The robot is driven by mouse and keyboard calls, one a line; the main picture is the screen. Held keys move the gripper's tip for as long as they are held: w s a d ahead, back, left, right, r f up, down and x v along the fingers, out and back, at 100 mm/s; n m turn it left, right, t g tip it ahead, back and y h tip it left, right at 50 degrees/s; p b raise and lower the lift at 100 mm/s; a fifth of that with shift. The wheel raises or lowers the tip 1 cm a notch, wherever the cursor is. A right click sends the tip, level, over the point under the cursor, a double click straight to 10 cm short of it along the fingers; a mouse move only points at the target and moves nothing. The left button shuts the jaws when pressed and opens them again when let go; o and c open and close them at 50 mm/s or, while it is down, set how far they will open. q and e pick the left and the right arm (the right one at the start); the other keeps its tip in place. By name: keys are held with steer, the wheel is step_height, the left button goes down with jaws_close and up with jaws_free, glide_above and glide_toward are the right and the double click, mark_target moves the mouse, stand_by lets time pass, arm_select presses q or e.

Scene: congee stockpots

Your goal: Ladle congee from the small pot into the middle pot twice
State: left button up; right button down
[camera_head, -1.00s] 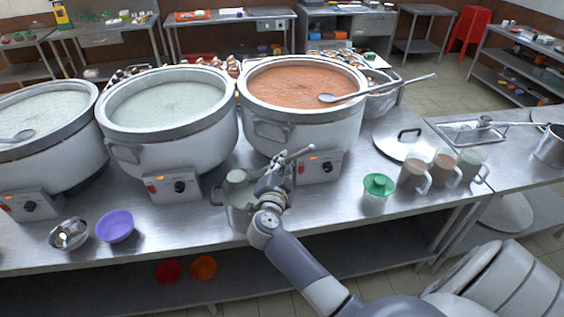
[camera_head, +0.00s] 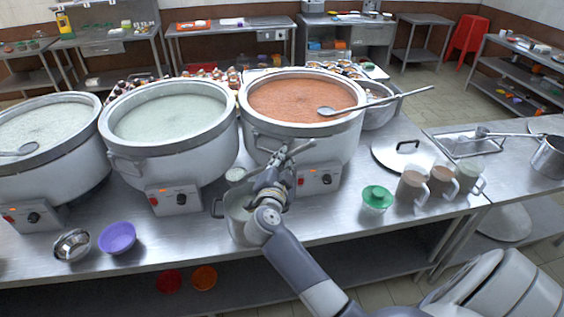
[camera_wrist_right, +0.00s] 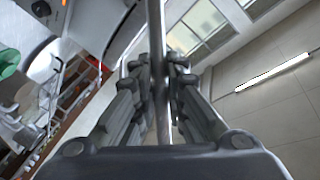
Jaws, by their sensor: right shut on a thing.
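The small pot (camera_head: 240,228) stands near the table's front edge, partly hidden by my right arm. My right gripper (camera_head: 270,176) is above its right side, shut on the grey handle of a ladle (camera_head: 298,150). The handle also runs between the fingers in the wrist view (camera_wrist_right: 156,60). The ladle's bowl is not clearly visible, and I cannot tell whether it holds congee. The middle pot (camera_head: 175,158), a large white pot of pale congee, stands behind and left of the small pot. My left gripper is not in view.
Two more large pots flank the middle one: a left pot (camera_head: 60,165) of pale congee and a right pot (camera_head: 315,145) of orange-red congee.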

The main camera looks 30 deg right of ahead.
steer(key=shift+m+b, duration=0.4)
steer(key=shift+b, duration=0.1)
steer(key=shift+m+t+b, duration=0.3)
steer(key=shift+m, duration=0.1)
